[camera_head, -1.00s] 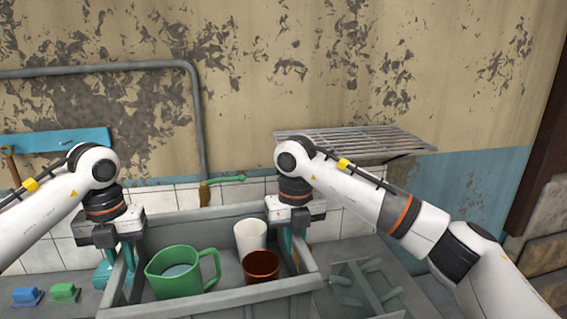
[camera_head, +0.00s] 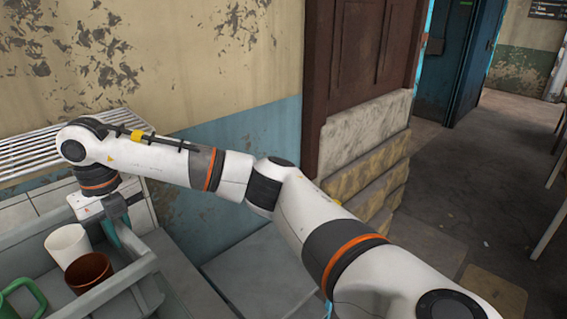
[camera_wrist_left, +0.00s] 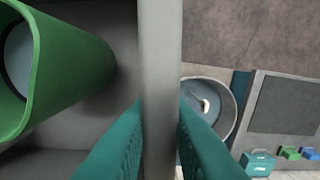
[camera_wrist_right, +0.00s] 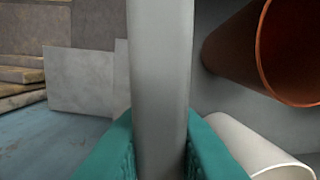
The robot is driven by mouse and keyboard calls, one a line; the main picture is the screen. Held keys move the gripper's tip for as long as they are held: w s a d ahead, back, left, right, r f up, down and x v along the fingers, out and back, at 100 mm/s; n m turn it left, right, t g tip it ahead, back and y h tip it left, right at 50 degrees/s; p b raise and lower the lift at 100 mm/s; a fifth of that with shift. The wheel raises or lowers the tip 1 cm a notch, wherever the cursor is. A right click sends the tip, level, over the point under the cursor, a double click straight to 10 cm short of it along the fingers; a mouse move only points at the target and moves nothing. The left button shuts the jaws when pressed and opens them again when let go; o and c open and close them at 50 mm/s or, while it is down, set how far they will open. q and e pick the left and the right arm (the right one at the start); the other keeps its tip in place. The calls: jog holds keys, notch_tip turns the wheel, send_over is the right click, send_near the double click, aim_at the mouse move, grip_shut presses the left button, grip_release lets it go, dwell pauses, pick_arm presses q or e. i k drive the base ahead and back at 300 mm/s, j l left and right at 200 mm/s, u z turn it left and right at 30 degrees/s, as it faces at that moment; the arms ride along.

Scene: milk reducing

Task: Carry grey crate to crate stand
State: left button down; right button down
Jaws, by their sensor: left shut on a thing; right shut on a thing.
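The grey crate (camera_head: 139,270) is at the lower left of the head view, cut off by the frame. It holds a white cup (camera_head: 67,245), a brown cup (camera_head: 88,272) and a green mug (camera_head: 22,298). My right gripper (camera_head: 122,236) is shut on the crate's right wall. In the right wrist view the teal fingers (camera_wrist_right: 162,150) clamp the grey wall (camera_wrist_right: 160,70). My left gripper is outside the head view; in the left wrist view its fingers (camera_wrist_left: 160,140) are shut on the opposite crate wall (camera_wrist_left: 160,50), beside the green mug (camera_wrist_left: 60,70). The crate stand is not identifiable.
A slatted metal rack (camera_head: 30,150) is on the wall at the left. A dark brown wooden post (camera_head: 358,60) on stone blocks (camera_head: 370,160) stands in the middle. Open floor (camera_head: 450,200) stretches right towards a blue door (camera_head: 460,60). A round basin (camera_wrist_left: 225,100) lies below the left gripper.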

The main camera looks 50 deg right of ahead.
aim_at(273, 267)
jog(key=l, duration=0.85)
jog(key=k+l+u, duration=0.1)
jog(key=l, duration=0.7)
jog(key=l+u, duration=0.15)
jog(key=l, duration=1.65)
jog(key=i+l, duration=0.1)
jog(key=l, duration=0.15)
jog(key=i+l, duration=0.1)
jog(key=l, duration=0.1)
